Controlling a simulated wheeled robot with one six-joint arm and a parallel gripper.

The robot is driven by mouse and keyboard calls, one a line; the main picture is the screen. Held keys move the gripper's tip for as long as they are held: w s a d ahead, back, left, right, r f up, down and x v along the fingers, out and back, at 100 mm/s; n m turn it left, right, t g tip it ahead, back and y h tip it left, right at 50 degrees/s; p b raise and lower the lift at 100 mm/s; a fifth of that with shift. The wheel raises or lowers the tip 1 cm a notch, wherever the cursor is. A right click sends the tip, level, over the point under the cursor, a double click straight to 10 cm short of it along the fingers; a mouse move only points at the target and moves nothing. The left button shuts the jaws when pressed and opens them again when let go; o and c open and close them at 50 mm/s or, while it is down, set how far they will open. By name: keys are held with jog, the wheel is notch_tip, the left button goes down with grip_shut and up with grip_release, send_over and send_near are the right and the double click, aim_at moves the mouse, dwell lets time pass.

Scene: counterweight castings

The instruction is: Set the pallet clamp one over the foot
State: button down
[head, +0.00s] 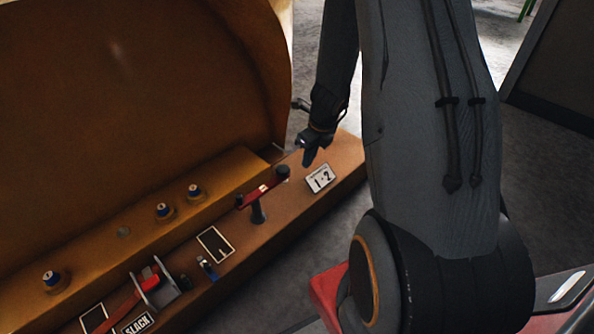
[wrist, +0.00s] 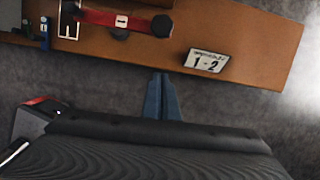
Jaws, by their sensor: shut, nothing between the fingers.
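A red clamp lever (head: 258,194) with a small white label and a black knob (head: 283,172) at its right end sits on a dark post (head: 258,213) on the brown ledge. It also shows at the top of the wrist view (wrist: 100,17). I take it to be pallet clamp one, though its label is too small to read surely. I cannot tell which part is the foot; a white-edged dark rectangle (head: 215,244) lies left of the post. My gripper (head: 309,160) is shut and empty, beyond the knob and apart from it; its blue fingers show in the wrist view (wrist: 161,80).
A plate reading 1-2 (head: 320,178) is on the ledge (head: 335,165) near my gripper. Another red lever (head: 125,312) stands by a SLACK plate (head: 138,324). A small blue piece (head: 207,268) and several blue-and-brass knobs (head: 162,210) are further left. A big brown casting (head: 120,90) rises behind.

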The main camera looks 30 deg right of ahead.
jog(key=w+a+f+b, duration=0.2)
jog(key=w+f+b, duration=0.3)
jog(key=f, duration=0.4)
jog(key=shift+w+a+f, duration=0.15)
jog(key=shift+w, duration=0.3)
jog(key=shift+w, duration=0.1)
